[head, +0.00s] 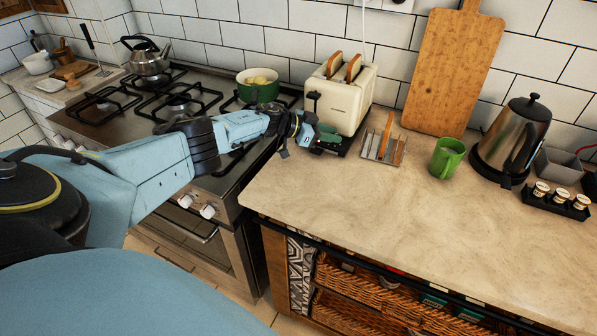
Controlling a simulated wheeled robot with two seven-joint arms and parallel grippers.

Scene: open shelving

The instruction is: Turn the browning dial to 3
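A cream toaster (348,97) stands on the counter against the tiled wall, with two brown bread slices (345,66) sticking out of its top. A dark lever knob shows at its left end. My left arm reaches in from the left across the stove, and my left gripper (304,131) is at the lower left end of the toaster. The gripper is small and dark here, so I cannot tell whether its fingers are open or touching the toaster. I cannot make out the browning dial or its setting. My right gripper is not clearly in view.
A stove with a green pot (258,88) is left. The counter's front is clear. A dark shape cuts the right edge.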

